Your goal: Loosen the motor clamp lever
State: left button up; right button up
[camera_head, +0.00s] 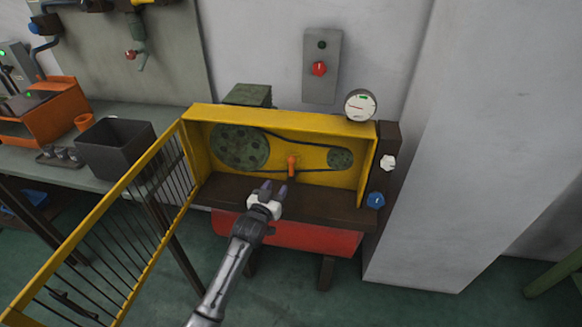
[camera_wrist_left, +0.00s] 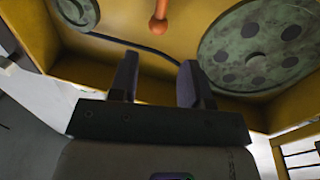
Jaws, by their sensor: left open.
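The motor clamp lever, an orange handle (camera_head: 291,166), stands inside the yellow machine housing (camera_head: 280,119), between a large green pulley (camera_head: 239,147) and a small green pulley (camera_head: 340,158) joined by a dark belt. My left gripper (camera_head: 273,189) is open and empty, in front of the housing and just below and left of the lever. In the left wrist view the gripper (camera_wrist_left: 156,83) has its two fingers apart, with the round end of the orange lever (camera_wrist_left: 158,25) beyond them and not between them. My right gripper does not show.
A yellow barred guard (camera_head: 110,225) stands swung open at the left of the housing. A gauge (camera_head: 360,105), a white knob (camera_head: 388,162) and a blue knob (camera_head: 375,200) sit at the right. A dark bin (camera_head: 115,147) stands on the left bench. A red switch (camera_head: 319,68) is on the wall.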

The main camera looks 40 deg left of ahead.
aim_at(291, 165)
pick_arm(q)
jog(key=b+x, duration=0.4)
jog(key=x, duration=0.8)
jog(key=shift+w, duration=0.2)
grip_shut()
